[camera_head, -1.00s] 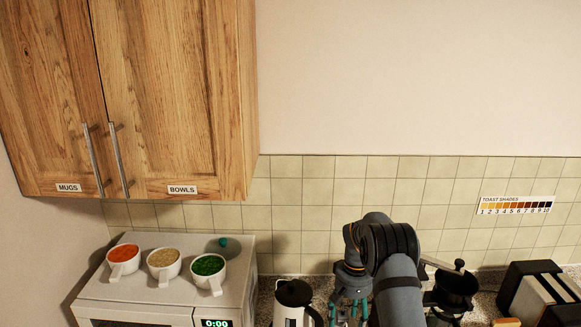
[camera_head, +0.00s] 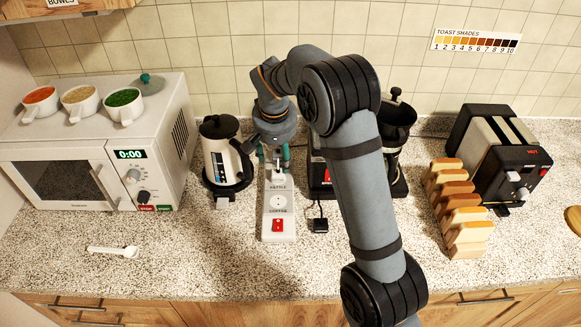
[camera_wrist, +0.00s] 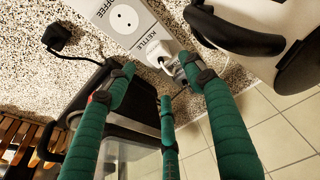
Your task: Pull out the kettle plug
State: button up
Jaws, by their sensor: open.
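The white kettle plug (camera_head: 279,178) sits in the socket marked KETTLE on a white power strip (camera_head: 269,232). In the wrist view the plug (camera_wrist: 161,50) shows near the end of the strip (camera_wrist: 105,8), with its cord running away from it. My gripper (camera_head: 274,160) is over the far end of the strip, its green fingers open around the plug's place. In the wrist view my gripper (camera_wrist: 158,76) has its fingertips spread about the plug; I cannot tell if any touches it. The kettle (camera_head: 222,160), white and black, stands just left of the strip.
The COFFEE socket (camera_head: 278,202) is empty, and a black plug (camera_head: 320,224) lies beside the strip. A coffee machine (camera_head: 395,130) stands close right of my gripper. A microwave (camera_head: 95,150), toast rack (camera_head: 455,210) and toaster (camera_head: 495,150) are farther off. The front counter is clear except a white spoon (camera_head: 113,251).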

aim_at(278, 172)
jog(key=p+x, duration=0.2)
jog(key=x, duration=0.7)
jog(key=c, duration=0.4)
jog(key=shift+r, duration=0.15)
jog(key=c, duration=0.7)
jog(key=o, duration=1.1)
jog(key=b+v, duration=0.2)
jog(key=v, duration=0.8)
